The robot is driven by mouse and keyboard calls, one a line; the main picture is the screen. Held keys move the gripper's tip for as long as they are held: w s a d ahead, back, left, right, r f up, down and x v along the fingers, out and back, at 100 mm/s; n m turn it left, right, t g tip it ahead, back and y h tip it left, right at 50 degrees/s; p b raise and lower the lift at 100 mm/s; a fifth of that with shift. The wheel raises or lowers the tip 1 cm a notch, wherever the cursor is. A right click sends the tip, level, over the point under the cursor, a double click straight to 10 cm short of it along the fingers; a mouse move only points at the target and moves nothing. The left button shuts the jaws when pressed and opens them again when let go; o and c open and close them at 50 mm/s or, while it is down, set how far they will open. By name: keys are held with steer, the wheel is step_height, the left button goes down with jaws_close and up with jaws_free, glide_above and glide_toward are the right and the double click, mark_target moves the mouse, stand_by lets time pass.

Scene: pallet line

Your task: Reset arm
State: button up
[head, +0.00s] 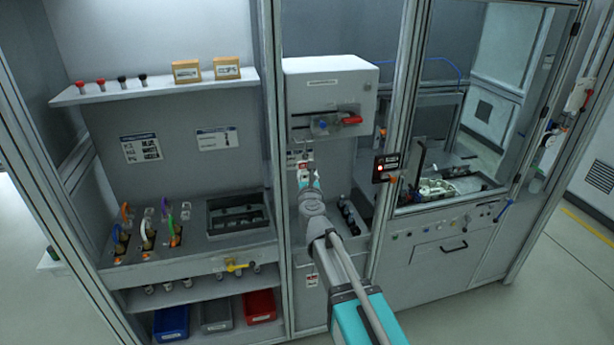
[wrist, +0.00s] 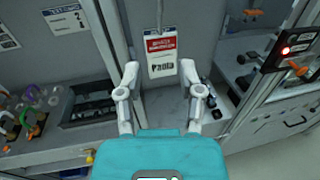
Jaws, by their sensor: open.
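My gripper (wrist: 161,72) is open, with its two pale fingers spread wide in the wrist view. A red and white tag (wrist: 161,54) hangs from above and shows between the fingertips. I cannot tell how far beyond them it is; nothing is seen held. In the head view my arm reaches forward from the bottom, and my gripper (head: 306,180) is in front of the middle bay, below the grey box unit (head: 325,95). The fingers are small and partly hidden by the wrist there.
A shelf (head: 160,91) with two small boxes is at the left, above a counter with coloured hooked items and a dark recessed tray (head: 238,214). Blue, grey and red bins (head: 260,306) sit below. A frame post with a red-lit black box (head: 386,168) stands right of my gripper.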

steer(key=shift+n, duration=0.3)
steer(key=s+d+f+n+g+y+b, duration=0.2)
steer(key=s+f+n+g, duration=0.5)
steer(key=n, duration=0.6)
steer(key=s+d+f+n+g+y+b, duration=0.35)
steer(key=f+n, duration=0.55)
steer(key=n, duration=0.4)
steer(key=s+d+f+n+g+h+b, duration=0.1)
steer(key=s+d+f+n+g+h, duration=0.2)
steer(key=s+d, duration=0.5)
steer(key=s+d+f+n+g+h+b, duration=0.1)
steer(key=s+d+f+n+g+h, duration=0.3)
steer(key=s+d+f, duration=0.3)
steer(key=shift+s+d+n+h, duration=0.35)
steer(key=shift+s+d+n, duration=0.15)
steer(key=shift+n, duration=0.1)
